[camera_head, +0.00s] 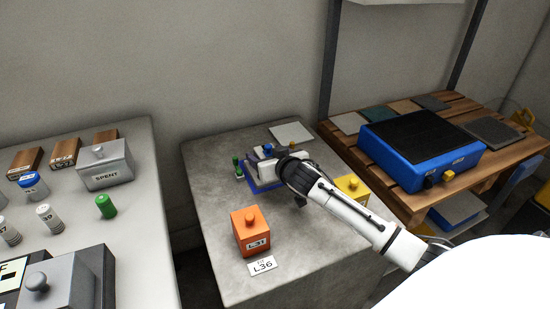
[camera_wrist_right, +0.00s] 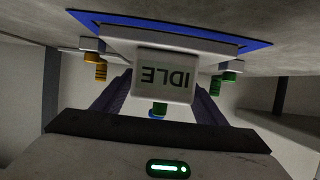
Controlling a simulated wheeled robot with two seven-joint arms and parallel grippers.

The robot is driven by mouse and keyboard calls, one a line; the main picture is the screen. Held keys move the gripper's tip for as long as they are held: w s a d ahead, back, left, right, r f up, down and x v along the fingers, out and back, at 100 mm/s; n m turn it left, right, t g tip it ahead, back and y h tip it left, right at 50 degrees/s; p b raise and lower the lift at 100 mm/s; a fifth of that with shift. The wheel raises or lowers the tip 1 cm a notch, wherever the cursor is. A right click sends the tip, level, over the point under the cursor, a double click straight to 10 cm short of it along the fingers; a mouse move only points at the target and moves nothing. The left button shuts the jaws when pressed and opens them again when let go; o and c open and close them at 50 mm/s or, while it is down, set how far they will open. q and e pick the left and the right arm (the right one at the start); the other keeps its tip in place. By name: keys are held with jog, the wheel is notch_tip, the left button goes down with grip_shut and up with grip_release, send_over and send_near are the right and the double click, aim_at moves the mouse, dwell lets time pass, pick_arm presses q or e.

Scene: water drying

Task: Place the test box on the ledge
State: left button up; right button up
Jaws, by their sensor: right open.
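No thing in view bears the name test box, and I cannot tell which surface is the ledge. A white unit (camera_head: 262,168) with a blue-topped knob stands on a blue mat on the middle grey table. In the right wrist view its block (camera_wrist_right: 167,77) reads IDLE, upside down, with green and yellow knobs at its sides. My right gripper (camera_head: 285,165) is at this unit, its arm covering part of it. Its two dark fingers are apart, one on each side of the block in the picture; I cannot tell whether they touch it. My left gripper is not in view.
An orange box (camera_head: 249,231) marked L31 stands in front, by an L36 card (camera_head: 262,265). A yellow box (camera_head: 352,188) stands beside my arm, a white plate (camera_head: 291,133) behind. A wooden bench (camera_head: 404,207) with a blue machine (camera_head: 410,170) is right; a grey SPENT box (camera_head: 105,168) left.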

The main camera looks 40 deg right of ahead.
pick_arm(q)
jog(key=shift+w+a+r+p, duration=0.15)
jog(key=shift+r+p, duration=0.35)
jog(key=shift+p, duration=0.55)
pick_arm(e)
jog(key=v, duration=1)
jog(key=shift+s, duration=0.1)
jog(key=shift+c, duration=0.2)
